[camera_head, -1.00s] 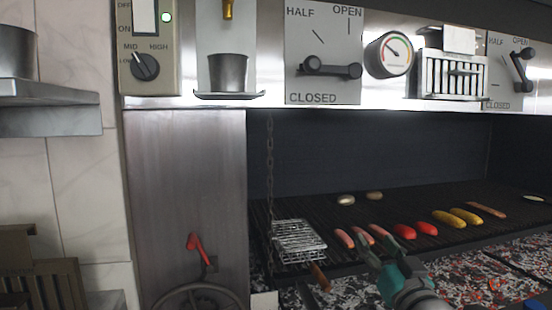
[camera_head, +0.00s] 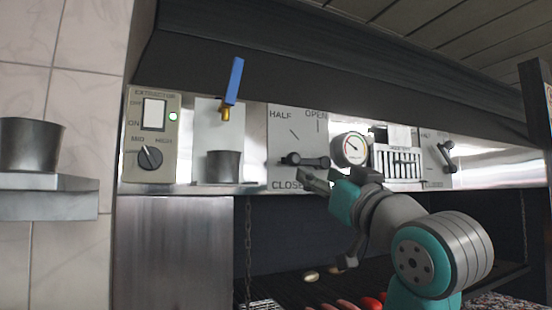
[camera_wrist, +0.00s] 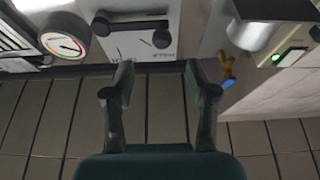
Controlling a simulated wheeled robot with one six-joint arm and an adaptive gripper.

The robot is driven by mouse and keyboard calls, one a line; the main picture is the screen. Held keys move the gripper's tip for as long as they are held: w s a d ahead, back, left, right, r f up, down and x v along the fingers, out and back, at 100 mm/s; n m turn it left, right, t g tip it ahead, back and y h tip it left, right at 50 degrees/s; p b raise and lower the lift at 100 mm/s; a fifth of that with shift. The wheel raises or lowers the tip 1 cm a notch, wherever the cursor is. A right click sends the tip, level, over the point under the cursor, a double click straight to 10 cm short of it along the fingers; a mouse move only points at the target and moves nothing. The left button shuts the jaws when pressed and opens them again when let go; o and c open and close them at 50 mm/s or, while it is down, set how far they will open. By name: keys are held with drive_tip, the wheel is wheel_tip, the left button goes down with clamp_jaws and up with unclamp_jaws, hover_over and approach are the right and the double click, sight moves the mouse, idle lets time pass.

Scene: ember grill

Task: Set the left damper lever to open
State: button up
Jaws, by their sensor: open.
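The left damper lever (camera_head: 303,160) is a dark bar with rounded ends on a white panel (camera_head: 282,134) marked HALF, OPEN and CLOSED. It lies about horizontal, pointing left from its right end, away from the upright OPEN tick. It also shows upside down in the wrist view (camera_wrist: 135,25). My gripper (camera_head: 318,180) is near the panel's lower right corner in the head view, partly over the CLOSED label. In the wrist view my gripper (camera_wrist: 159,75) is open and empty, its fingers apart, with the lever beyond the tips. I see no contact with the lever.
A gauge (camera_head: 351,148) and a slotted vent (camera_head: 398,163) sit right of the panel, then a second damper lever (camera_head: 446,152). A metal cup (camera_head: 222,166) and a blue-handled tap (camera_head: 233,82) are on the left. The grill (camera_head: 375,286) with food is below.

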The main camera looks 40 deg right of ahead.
sight(296, 160)
drive_tip(key=x, duration=1)
drive_tip(key=shift+w+a+r, duration=0.1)
drive_tip(key=shift+w+r, duration=0.2)
drive_tip(key=shift+r, duration=0.05)
